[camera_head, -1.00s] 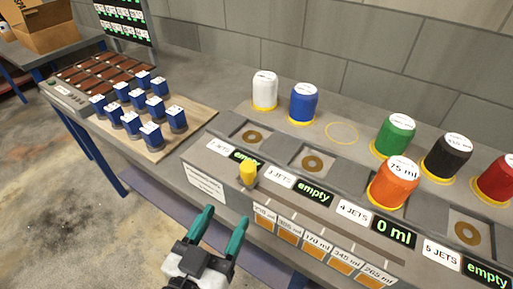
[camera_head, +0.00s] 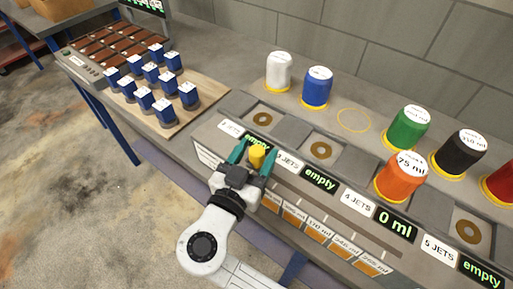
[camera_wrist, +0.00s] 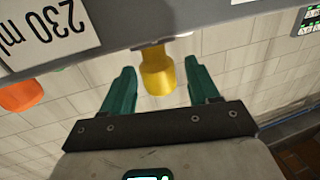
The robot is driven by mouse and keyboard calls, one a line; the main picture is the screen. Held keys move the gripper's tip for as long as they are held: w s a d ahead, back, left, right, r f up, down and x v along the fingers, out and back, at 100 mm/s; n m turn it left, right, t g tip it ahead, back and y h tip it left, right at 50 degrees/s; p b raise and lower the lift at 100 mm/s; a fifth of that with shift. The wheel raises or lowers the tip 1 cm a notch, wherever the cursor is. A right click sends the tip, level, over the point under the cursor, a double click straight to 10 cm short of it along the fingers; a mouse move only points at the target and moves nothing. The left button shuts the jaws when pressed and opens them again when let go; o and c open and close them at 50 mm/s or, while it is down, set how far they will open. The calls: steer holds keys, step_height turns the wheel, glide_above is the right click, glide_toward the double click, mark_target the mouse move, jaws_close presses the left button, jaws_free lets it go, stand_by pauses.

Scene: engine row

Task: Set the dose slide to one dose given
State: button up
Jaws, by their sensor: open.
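The dose slide's yellow knob (camera_head: 257,156) stands at the left end of its slot on the front panel. It also shows in the wrist view (camera_wrist: 157,72). My gripper (camera_head: 256,158) is open, with its two teal fingers on either side of the knob. In the wrist view my gripper (camera_wrist: 161,92) has a visible gap between each finger and the knob. A row of dose labels (camera_head: 318,226) with orange patches runs below the slot; a "230 ml" label (camera_wrist: 40,32) shows in the wrist view.
An orange "75 ml" canister (camera_head: 394,180) sits at the station with the "0 ml" display (camera_head: 397,222). White (camera_head: 279,72), blue (camera_head: 317,88), green (camera_head: 409,129) and black (camera_head: 459,155) canisters stand behind. Several small blue cups (camera_head: 143,98) stand on a board at left.

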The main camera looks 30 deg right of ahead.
steer(key=shift+w+d, duration=0.15)
steer(key=shift+d, duration=0.1)
steer(key=shift+c, duration=0.3)
jaws_close()
